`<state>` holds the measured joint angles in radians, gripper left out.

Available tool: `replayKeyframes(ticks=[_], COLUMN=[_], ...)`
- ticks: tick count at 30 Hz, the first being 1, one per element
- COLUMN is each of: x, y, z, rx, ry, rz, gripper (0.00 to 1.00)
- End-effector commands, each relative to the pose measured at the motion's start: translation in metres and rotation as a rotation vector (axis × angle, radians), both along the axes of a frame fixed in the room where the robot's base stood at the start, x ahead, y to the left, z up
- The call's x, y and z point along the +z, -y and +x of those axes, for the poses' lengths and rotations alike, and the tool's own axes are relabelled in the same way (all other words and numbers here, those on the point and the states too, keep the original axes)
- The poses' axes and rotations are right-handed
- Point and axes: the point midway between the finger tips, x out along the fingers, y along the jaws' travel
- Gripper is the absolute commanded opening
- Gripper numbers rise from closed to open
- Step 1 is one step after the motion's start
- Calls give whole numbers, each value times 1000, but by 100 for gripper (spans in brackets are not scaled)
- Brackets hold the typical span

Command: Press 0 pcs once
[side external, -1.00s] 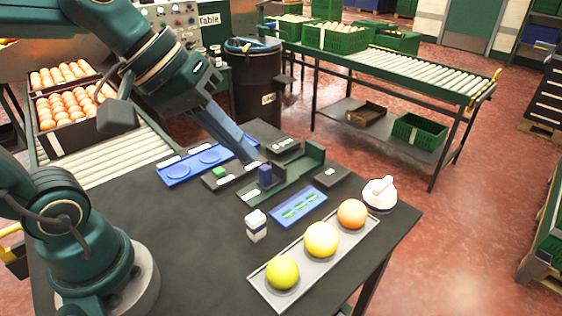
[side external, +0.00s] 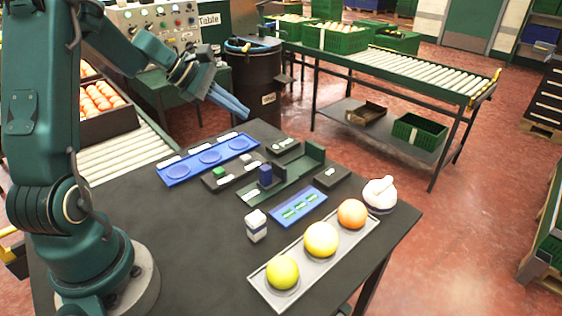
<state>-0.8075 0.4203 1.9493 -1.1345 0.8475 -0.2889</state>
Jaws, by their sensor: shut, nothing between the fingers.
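My gripper (side external: 242,111) is shut and empty, raised above the far edge of the dark table. It is apart from everything on the table. Below it lies a low black box with a green button (side external: 218,172) and a pale button (side external: 246,162). Small white labels sit near these, too small to read, so I cannot tell which part is marked 0 pcs. A small black box (side external: 283,147) with a pale label lies to its right, and another (side external: 331,177) lies nearer the front right.
A blue tray with round recesses (side external: 179,172) lies at the back left. A green fixture holds a dark blue block (side external: 265,175).

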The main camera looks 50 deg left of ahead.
Motion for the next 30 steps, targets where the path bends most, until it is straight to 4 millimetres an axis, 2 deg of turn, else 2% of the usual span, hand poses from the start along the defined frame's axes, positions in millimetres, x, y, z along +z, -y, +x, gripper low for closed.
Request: replayKeyframes(ticks=[14, 19, 30], x=[-4, -19, -69], y=[-3, -2, -2], z=[-2, -2, -2], rx=[7, 6, 6], ry=[-3, -4, -7], rz=[-1, -5, -4], gripper=[0, 0, 0])
